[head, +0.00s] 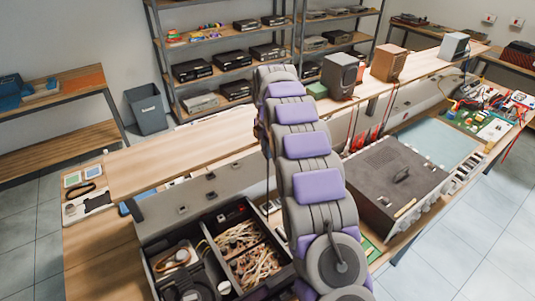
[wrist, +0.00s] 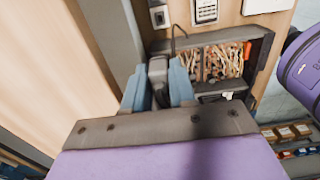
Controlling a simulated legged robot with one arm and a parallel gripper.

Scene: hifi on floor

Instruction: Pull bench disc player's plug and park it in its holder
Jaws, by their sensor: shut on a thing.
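In the wrist view my gripper (wrist: 160,88) is shut on a dark plug (wrist: 158,70) between its two blue-grey fingers. A thin dark cable (wrist: 173,38) rises from the plug's far side. I cannot tell whether the plug's front touches anything. A grey strip with sockets (head: 195,195) runs along the bench in the head view, and its grey face also shows in the wrist view (wrist: 108,35). A large grey-topped unit (head: 390,180) lies on the bench at the right; I cannot tell whether it is the disc player. My arm hides the gripper in the head view. I cannot make out the plug holder.
A black divided box (head: 150,262) of cables and tools sits on the bench front; its cable bundles also show in the wrist view (wrist: 205,62). The raised wooden shelf (head: 185,150) is clear on the left. Speakers (head: 340,75) stand farther along. Racks (head: 225,65) stand behind.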

